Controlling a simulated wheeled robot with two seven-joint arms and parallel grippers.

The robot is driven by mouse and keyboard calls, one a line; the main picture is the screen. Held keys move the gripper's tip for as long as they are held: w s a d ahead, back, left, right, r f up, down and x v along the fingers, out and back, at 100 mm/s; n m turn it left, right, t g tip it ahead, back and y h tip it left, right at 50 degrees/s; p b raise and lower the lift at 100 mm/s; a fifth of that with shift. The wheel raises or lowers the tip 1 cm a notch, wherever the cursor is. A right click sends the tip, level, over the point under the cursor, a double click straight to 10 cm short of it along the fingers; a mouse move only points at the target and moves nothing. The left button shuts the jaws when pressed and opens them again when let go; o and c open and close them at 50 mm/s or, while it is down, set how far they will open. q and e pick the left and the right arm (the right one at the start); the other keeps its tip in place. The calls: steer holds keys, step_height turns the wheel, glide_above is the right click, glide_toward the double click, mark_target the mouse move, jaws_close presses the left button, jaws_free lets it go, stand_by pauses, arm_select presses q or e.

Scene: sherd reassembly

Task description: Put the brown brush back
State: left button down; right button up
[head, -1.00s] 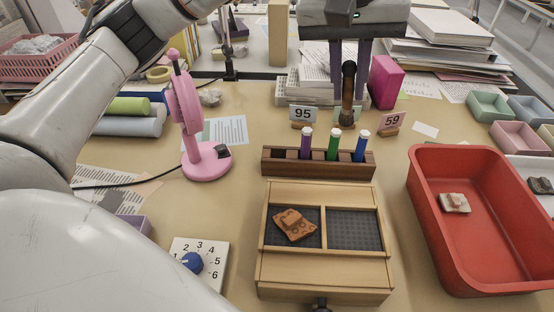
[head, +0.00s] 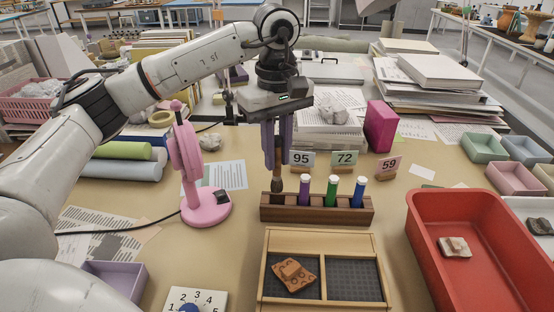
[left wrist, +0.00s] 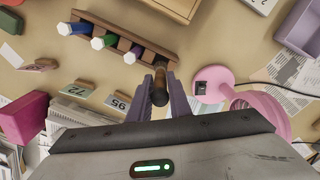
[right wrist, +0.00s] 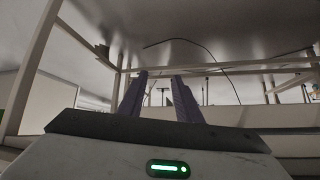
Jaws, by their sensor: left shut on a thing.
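My left gripper (head: 277,168) points down, its purple fingers shut on the brown brush (head: 277,190). The brush is upright, with its dark lower end at the left end of the wooden rack (head: 330,215). I cannot tell whether the tip is inside a slot or just above it. The rack holds a purple, a green and a blue marker. The left wrist view shows the brush (left wrist: 160,77) between the fingers, at the rack (left wrist: 112,38) end beside the purple marker. My right gripper (right wrist: 159,77) is open and empty in the right wrist view, away from the table objects.
A pink fan-like device (head: 205,205) stands close left of the rack. Number cards 95 (head: 301,159), 72 (head: 344,159) and 59 (head: 388,166) stand behind it. A wooden tray with a sherd (head: 294,274) lies in front, and a red bin (head: 425,240) is at right.

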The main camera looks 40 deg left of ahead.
arm_select(q)
steer(key=shift+f, duration=0.7)
steer(key=shift+f+b, duration=0.3)
steer(key=shift+f, duration=0.2)
steer(key=shift+f, duration=0.1)
steer(key=c, duration=1.6)
jaws_free()
steer(key=shift+c, duration=0.2)
